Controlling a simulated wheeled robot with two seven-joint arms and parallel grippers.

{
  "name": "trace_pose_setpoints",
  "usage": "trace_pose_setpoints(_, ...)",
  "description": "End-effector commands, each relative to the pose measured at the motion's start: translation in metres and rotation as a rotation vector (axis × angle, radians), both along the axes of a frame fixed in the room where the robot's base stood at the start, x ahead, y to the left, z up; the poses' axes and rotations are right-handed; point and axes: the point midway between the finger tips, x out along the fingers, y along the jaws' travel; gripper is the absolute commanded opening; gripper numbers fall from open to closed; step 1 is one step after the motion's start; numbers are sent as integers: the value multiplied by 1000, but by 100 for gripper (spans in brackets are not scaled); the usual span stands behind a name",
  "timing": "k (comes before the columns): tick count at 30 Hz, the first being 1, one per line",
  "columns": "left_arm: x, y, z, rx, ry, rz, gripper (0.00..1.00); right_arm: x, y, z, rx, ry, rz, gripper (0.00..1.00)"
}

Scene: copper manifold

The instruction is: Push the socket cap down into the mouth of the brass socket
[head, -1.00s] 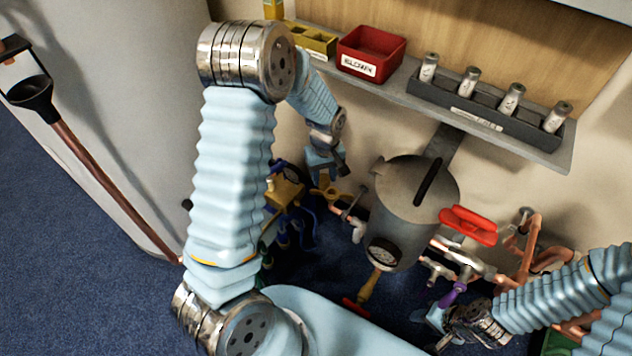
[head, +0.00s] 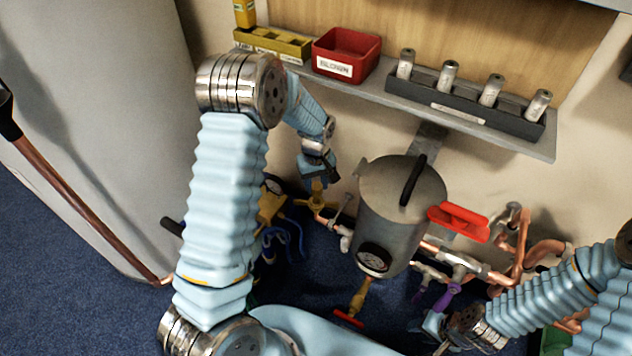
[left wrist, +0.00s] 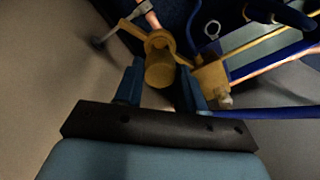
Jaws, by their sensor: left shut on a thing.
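In the left wrist view, the socket cap (left wrist: 159,72), a brass-yellow cylinder, sits between the two blue fingers of my left gripper (left wrist: 161,88). My left gripper is shut on it. The brass socket (left wrist: 157,41) shows as a rounded brass body with arms just beyond the cap, in line with it. The cap hides the socket's mouth, so I cannot tell how far in it sits. In the head view my left gripper (head: 314,182) points down right over the brass socket (head: 319,203). My right gripper (head: 436,328) is low by a purple handle, its fingers partly hidden.
A grey pot with a gauge (head: 398,215) stands right of the socket. Copper pipes and a red handle (head: 459,221) lie further right. Above runs a shelf with a red bin (head: 346,54) and a rack of metal cylinders (head: 470,98). Blue hoses (head: 290,235) hang below left.

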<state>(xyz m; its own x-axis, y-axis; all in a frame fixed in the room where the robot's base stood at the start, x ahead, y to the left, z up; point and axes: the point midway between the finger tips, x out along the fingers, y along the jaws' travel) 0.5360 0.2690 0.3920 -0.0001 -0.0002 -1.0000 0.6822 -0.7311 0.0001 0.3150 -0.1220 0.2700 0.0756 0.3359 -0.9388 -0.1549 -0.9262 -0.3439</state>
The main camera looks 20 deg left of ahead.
Motion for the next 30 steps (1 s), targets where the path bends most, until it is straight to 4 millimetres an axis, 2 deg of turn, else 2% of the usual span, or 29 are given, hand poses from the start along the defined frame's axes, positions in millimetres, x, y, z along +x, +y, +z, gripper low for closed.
trace_pose_setpoints(14,0,0,-3,0,0,0,8,0,0,-3,-1,0,-1,36)
trace_pose_setpoints(30,0,0,-27,0,0,0,8,2,-6,-19,-9,-4,-11,36)
